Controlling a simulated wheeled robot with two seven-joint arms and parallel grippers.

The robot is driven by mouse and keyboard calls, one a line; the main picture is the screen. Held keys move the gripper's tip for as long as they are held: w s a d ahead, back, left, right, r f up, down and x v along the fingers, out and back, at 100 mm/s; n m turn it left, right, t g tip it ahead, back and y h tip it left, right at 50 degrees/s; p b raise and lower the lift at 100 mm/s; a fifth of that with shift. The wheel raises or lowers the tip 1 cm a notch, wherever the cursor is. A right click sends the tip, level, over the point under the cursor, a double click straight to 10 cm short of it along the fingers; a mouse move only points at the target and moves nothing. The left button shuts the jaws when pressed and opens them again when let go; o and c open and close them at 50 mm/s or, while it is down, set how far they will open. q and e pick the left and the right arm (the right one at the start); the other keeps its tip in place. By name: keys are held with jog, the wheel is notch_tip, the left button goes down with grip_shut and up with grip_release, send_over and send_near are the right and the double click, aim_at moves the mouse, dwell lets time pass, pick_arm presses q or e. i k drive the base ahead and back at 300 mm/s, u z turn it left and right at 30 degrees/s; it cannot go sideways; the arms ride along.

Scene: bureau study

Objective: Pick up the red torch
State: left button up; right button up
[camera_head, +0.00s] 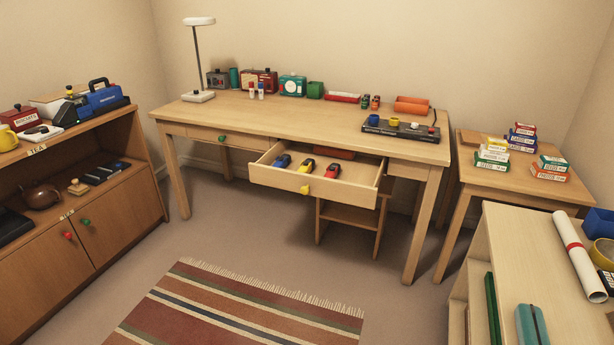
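The red torch (333,171) lies in the pulled-out drawer (262,173) of the wooden desk, near the drawer's right front. A yellow torch (306,166) and a blue torch (282,161) lie in a row to its left, apart from it. A flat red-orange thing (338,154) is at the back of the drawer, partly under the desk top. Neither of my grippers shows in this view.
The desk (300,114) carries a lamp (198,60), several boxes along the back and a dark tray (402,129) at the right. A striped rug (235,308) covers the floor in front. A cabinet (100,205) stands left; a shelf unit (520,255) stands right.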

aim_at(331, 175)
jog(key=z, duration=0.2)
jog(key=i, duration=1.1)
jog(key=u, duration=0.3)
jog(key=i, duration=1.45)
jog(key=u, duration=0.45)
